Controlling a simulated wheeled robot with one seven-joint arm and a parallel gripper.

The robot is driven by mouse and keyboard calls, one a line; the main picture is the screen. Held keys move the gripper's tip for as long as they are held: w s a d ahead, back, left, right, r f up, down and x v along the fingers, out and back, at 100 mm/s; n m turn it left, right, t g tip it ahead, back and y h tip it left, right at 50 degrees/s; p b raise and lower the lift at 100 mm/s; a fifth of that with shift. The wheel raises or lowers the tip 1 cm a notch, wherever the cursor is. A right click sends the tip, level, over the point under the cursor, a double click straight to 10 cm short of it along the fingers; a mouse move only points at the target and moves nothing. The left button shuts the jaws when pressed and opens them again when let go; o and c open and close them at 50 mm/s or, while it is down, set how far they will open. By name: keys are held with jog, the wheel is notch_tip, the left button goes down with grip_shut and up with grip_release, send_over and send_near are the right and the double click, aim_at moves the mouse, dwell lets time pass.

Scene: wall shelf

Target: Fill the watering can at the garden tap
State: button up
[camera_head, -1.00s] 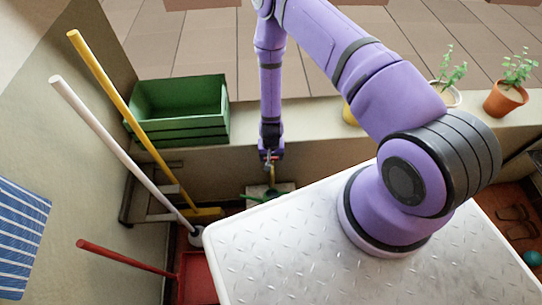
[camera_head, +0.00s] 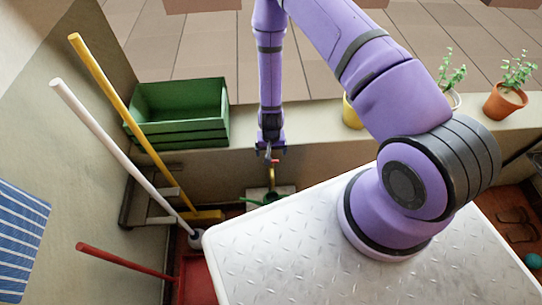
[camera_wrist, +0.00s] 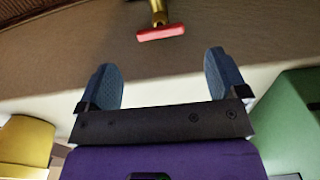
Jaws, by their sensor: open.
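The brass tap (camera_head: 272,174) is on the low wall below the ledge; its red handle (camera_wrist: 160,33) shows ahead of my fingers in the wrist view. My gripper (camera_wrist: 164,75) is open, with nothing between its blue fingers and a clear gap to the handle. In the head view my gripper (camera_head: 271,150) hangs just above the tap. A small green object (camera_head: 262,199), perhaps the watering can, is low under the tap at a pale slab. It is partly hidden by my white top, and its shape is too small to tell.
A green crate (camera_head: 180,130) stands on the ledge left of my arm. A yellow container (camera_head: 351,117) and potted plants, one in a terracotta pot (camera_head: 505,100), are to the right. A yellow-handled broom (camera_head: 130,120) and a white pole (camera_head: 115,145) lean at left.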

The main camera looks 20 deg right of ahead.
jog(key=shift+r, duration=2.25)
jog(key=w+d+r+n+t+y, duration=0.1)
jog(key=w+r, duration=0.1)
jog(key=r, duration=1.6)
jog(key=w+r+n+t, duration=0.1)
jog(key=w+r, duration=0.2)
jog(key=r, duration=1.4)
jog(key=s+d+r+t, duration=0.15)
jog(key=s+r, duration=0.35)
jog(key=r, duration=0.5)
jog(key=s+d+r+n+t, duration=0.1)
jog(key=s+d+r, duration=0.1)
jog(key=s+r, duration=0.5)
jog(key=s+d+r+h, duration=0.1)
jog(key=s+d+r, duration=0.1)
jog(key=s+r, duration=0.6)
jog(key=s, duration=0.6)
jog(key=shift+s+d+r+n+t, duration=0.25)
jog(key=shift+s+d+n+t, duration=0.05)
jog(key=shift+d+n+t, duration=0.1)
jog(key=shift+a, duration=0.1)
